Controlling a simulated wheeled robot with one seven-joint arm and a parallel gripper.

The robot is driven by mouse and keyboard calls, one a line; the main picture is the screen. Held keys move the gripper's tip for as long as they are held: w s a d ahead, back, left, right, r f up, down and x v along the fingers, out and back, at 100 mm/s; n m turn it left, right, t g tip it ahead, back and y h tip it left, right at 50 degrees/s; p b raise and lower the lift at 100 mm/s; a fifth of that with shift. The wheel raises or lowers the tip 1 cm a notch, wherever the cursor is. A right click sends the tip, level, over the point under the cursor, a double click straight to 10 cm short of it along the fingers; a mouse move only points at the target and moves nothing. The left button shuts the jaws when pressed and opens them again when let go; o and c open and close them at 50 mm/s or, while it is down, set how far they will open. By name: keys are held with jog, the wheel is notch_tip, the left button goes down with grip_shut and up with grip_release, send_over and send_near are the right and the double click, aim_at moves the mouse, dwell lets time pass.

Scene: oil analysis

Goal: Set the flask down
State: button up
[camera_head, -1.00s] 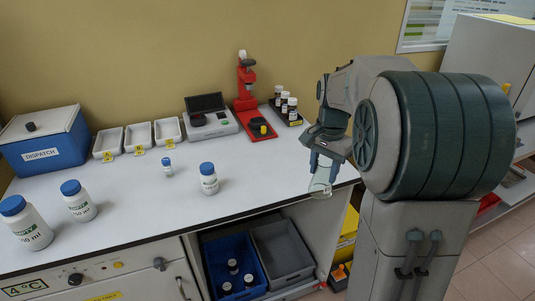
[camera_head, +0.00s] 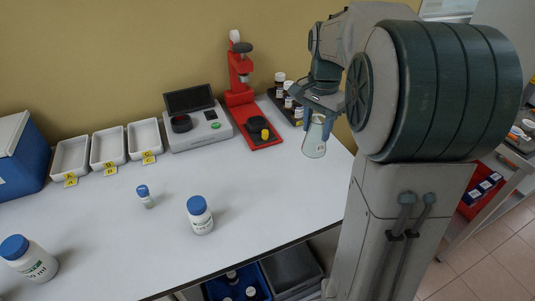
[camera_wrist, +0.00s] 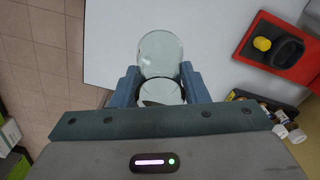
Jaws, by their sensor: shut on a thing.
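The clear glass flask (camera_head: 315,142) hangs from my gripper (camera_head: 317,118) above the right part of the white bench (camera_head: 265,200). My gripper is shut on the flask near its top, with a blue finger on either side. In the wrist view the flask (camera_wrist: 160,55) shows between the two fingers (camera_wrist: 160,88), over the white bench top near its edge. I cannot tell how far the flask's base is above the bench.
The red stand (camera_head: 243,100) and dark bottles (camera_head: 285,95) are behind my gripper to the left. An instrument (camera_head: 197,125), white trays (camera_head: 108,148), white bottle (camera_head: 200,215) and small vial (camera_head: 145,197) stand further left. Bench in front of the flask is clear.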

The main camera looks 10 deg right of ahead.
jog(key=shift+w+a+f, duration=0.1)
jog(key=shift+w, duration=0.2)
jog(key=shift+w+a+f+p, duration=0.25)
jog(key=shift+w+a+f, duration=0.85)
jog(key=shift+a+f, duration=0.55)
jog(key=shift+w+a+f+p, duration=0.3)
jog(key=shift+w+a+f, duration=0.95)
jog(key=shift+f, duration=0.7)
jog(key=shift+w+a+f+p, duration=0.25)
jog(key=shift+w+a+f, duration=0.7)
jog(key=shift+a+f, duration=0.8)
jog(key=shift+d+f, duration=0.1)
jog(key=shift+f, duration=0.05)
jog(key=o, duration=1)
